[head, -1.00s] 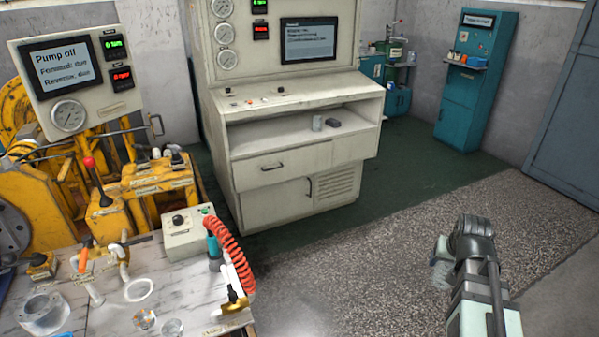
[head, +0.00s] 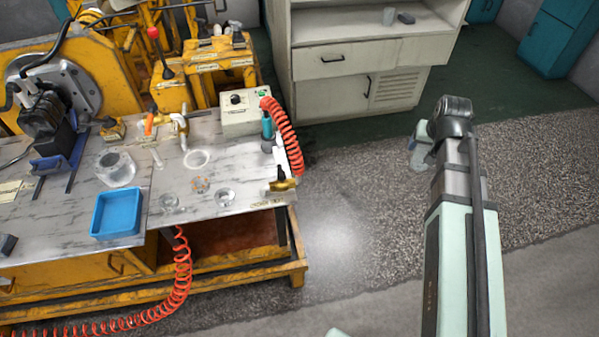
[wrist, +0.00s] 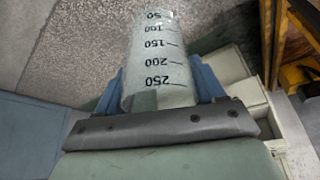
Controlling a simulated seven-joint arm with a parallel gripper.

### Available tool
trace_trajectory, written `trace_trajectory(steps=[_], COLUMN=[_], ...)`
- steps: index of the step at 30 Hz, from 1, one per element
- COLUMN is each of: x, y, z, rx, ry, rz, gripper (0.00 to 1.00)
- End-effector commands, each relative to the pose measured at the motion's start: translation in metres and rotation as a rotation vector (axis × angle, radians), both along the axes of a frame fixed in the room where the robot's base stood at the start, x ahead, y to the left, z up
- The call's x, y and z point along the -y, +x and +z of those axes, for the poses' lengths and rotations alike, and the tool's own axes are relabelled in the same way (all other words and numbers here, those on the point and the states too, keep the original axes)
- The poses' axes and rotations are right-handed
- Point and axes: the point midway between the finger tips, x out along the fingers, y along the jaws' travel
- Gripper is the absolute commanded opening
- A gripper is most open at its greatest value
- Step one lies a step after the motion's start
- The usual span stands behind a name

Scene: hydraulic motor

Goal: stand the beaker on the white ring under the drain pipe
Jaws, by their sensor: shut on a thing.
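A clear beaker (wrist: 158,62) with black graduation marks is between the blue fingers of my gripper (wrist: 160,88) in the wrist view. The gripper is shut on it, and its 250 mark is nearest the palm. In the head view my gripper (head: 418,150) is over the speckled floor, well right of the bench; the beaker is small and unclear there. The white ring (head: 186,161) lies flat on the grey bench top, with nothing seen standing on it. A white pipe with a brass-coloured fitting (head: 183,128), seemingly the drain pipe, rises just behind the ring.
Small clear vessels (head: 225,198) stand in front of the ring. A blue tray (head: 117,213) and a thick clear cylinder (head: 115,168) are to its left. A control box (head: 246,112) with a red coiled hose (head: 288,132) is at right. Open floor separates the bench from my gripper.

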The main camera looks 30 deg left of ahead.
Motion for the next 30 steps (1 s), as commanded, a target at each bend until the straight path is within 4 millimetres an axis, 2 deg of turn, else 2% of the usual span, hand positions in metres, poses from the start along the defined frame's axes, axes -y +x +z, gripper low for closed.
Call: trace_trajectory(steps=[1,14,23,30], x=[-0.019,-0.160,-0.256,-0.331], y=[0.000,-0.030,-0.069,-0.112], z=[0.000,-0.002,-0.004,-0.007], rx=[0.000,0.001,0.001,0.001], ry=[0.000,0.001,0.001,0.001], rz=[0.026,0.218,0.351,0.458], gripper=[0.38,0.38,0.38,0.38])
